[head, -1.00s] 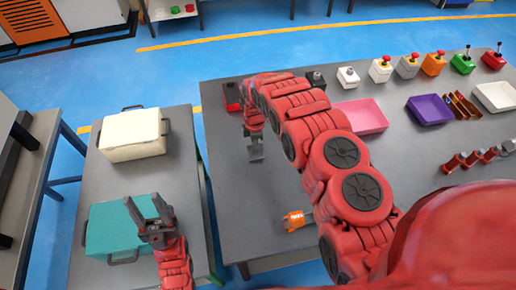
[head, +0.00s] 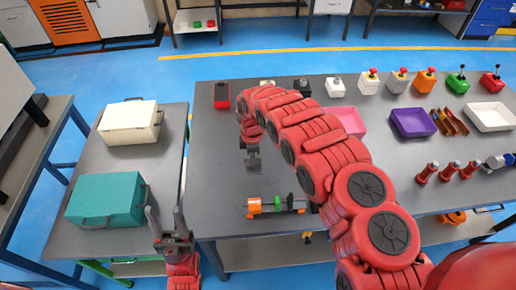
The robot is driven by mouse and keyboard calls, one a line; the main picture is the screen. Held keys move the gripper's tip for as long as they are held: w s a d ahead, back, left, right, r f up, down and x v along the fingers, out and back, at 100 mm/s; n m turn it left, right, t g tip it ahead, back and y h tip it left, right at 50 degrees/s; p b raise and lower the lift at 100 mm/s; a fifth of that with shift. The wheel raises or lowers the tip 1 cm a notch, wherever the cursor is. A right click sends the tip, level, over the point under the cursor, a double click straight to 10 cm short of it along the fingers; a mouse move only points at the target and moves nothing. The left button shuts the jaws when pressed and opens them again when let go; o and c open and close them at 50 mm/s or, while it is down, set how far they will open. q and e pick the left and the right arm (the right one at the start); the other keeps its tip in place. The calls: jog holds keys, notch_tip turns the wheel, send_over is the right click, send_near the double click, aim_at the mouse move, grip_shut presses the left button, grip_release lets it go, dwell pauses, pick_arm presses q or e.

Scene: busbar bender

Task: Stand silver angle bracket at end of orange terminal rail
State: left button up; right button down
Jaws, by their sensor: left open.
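My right gripper (head: 252,150) points down above the table, behind and above the rail's left part. A small grey plate, seemingly the silver angle bracket (head: 253,164), is between its fingers, apart from the rail. My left gripper (head: 166,224) is open and empty, fingers up, by the gap between the two tables.
A teal case (head: 105,198) and a cream case (head: 130,122) stand on the left table. Pink (head: 349,120), purple (head: 412,122) and white (head: 490,117) trays and several button boxes line the main table's back.

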jog(key=shift+s, duration=0.2)
notch_tip(320, 180, up, 6)
jog(key=shift+w+r, duration=0.1)
jog(key=w+d+r+m+b, duration=0.2)
jog(key=w+r+m+b, duration=0.1)
jog(key=m, duration=0.4)
notch_tip(320, 180, up, 3)
jog(key=shift+w+d+f, duration=0.2)
jog(key=shift+w, duration=0.6)
jog(key=shift+d+r, duration=0.1)
jog(key=shift+d+r+m, duration=0.15)
jog(key=shift+d+m, duration=0.1)
jog(key=shift+m, duration=0.25)
